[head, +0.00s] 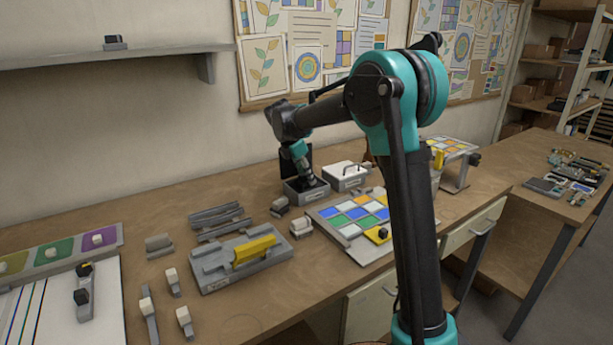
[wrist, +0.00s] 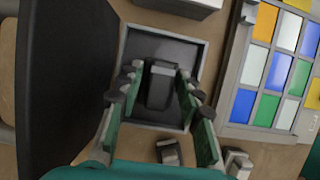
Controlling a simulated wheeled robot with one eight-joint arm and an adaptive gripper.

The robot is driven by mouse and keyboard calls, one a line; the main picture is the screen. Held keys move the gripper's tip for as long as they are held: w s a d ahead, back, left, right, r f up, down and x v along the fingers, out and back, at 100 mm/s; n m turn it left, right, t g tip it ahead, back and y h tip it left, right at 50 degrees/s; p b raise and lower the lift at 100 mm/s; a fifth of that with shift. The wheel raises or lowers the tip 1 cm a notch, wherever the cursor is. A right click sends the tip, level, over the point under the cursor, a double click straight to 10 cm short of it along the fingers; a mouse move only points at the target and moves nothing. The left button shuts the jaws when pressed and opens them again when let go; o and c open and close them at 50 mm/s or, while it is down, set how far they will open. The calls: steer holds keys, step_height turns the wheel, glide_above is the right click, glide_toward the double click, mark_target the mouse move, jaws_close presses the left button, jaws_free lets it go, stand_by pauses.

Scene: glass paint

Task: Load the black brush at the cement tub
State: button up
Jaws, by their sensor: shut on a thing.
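The cement tub (head: 307,197) is a small grey box with a dark inside, standing on the bench. In the wrist view the tub (wrist: 200,72) lies straight below my gripper. My gripper (wrist: 160,88) is shut on the black brush (wrist: 160,86), with a green finger on either side of it. The brush is over the tub's inside; its lower end is hidden, so I cannot tell how deep it reaches. In the head view my gripper (head: 309,178) points down into the tub's opening, and the brush is too small and dark to make out.
A white lidded box (head: 345,181) stands right behind the tub. A panel of coloured glass squares (wrist: 270,68) lies to the right. Small grey blocks (wrist: 168,152) sit close in front. A grey plate with a yellow handle (head: 254,250) lies nearer, left.

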steer(key=shift+r, duration=3.45)
steer(key=shift+s, duration=0.1)
